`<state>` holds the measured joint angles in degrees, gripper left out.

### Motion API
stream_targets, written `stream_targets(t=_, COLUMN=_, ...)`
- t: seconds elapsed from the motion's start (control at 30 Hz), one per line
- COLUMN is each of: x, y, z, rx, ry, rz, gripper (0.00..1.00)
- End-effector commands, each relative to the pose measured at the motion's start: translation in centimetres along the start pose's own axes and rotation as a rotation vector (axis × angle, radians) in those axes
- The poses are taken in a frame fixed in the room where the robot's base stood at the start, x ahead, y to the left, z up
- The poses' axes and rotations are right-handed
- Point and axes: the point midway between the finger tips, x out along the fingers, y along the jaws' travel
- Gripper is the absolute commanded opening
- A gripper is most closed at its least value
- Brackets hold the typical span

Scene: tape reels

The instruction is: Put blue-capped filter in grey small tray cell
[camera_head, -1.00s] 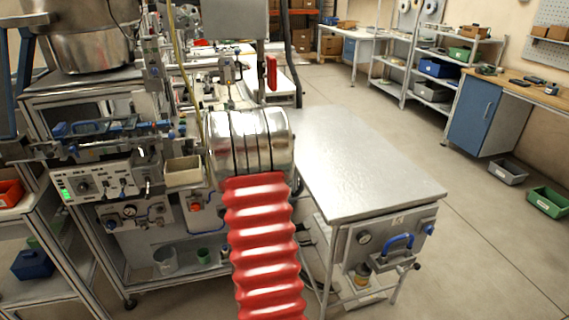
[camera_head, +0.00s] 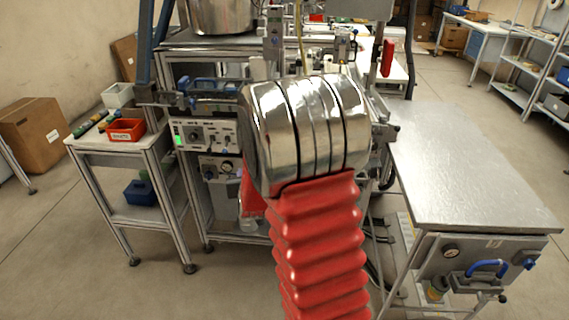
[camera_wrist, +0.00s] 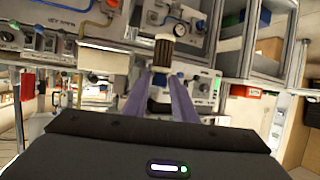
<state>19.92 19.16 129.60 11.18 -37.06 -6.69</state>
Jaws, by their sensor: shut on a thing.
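In the wrist view my gripper (camera_wrist: 161,78) has its two purple fingers closed around a small filter (camera_wrist: 163,50). The filter has a brown ribbed body and a pale end that points away from me. I cannot make out a blue cap on it; its near part is between the fingers. In the head view my gripper and the filter are hidden behind my own arm. A light grey box (camera_head: 118,95) stands on the side table at the left; I cannot tell whether it is the small tray cell.
The side table (camera_head: 88,143) also bears a red bin (camera_head: 126,130) and green cylindrical items (camera_head: 90,124). A blue bin (camera_head: 140,193) sits on its lower shelf. The machine bench is in the middle. A bare metal table (camera_head: 460,165) is at right. Floor at front left is clear.

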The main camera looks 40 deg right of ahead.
Motion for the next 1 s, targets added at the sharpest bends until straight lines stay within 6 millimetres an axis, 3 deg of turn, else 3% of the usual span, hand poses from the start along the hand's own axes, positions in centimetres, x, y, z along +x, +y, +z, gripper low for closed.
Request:
stream_targets(t=0.03, x=-0.8, y=-2.4, z=0.2, rx=-0.019, ry=0.001, rz=-0.046, gripper=0.03)
stream_targets(t=0.3, x=-5.7, y=-13.8, z=1.7, rx=-0.105, ry=-0.004, rz=-0.274, gripper=0.03)
stream_targets(t=0.5, x=-9.2, y=-20.0, z=2.4, rx=-0.156, ry=-0.005, rz=-0.399, gripper=0.03)
stream_targets(t=0.67, x=-10.4, y=-21.8, z=2.6, rx=-0.171, ry=-0.006, rz=-0.435, gripper=0.03)
stream_targets(t=1.0, x=-10.4, y=-21.9, z=2.6, rx=-0.172, ry=-0.006, rz=-0.437, gripper=0.03)
